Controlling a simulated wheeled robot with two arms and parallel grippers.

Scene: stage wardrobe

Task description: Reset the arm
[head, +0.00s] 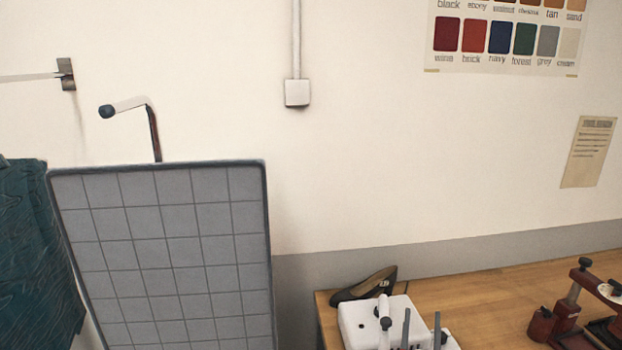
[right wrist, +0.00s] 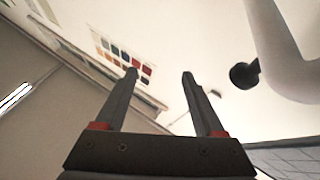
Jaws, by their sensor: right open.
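My right gripper (head: 421,326) shows at the bottom of the head view, in front of the wooden bench. Its two grey fingers point upward and stand apart, with nothing between them. In the right wrist view the gripper (right wrist: 160,74) is open and empty, its fingers pointing up toward the wall and ceiling. White parts of my right arm show beside the fingers in the head view. My left gripper is not in view.
A grey gridded panel (head: 175,255) stands left, a bent handle (head: 125,106) with a dark end above it. A dark shoe (head: 365,286) and a red device (head: 565,320) are on the wooden bench (head: 485,300). Teal cloth (head: 35,255) hangs far left.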

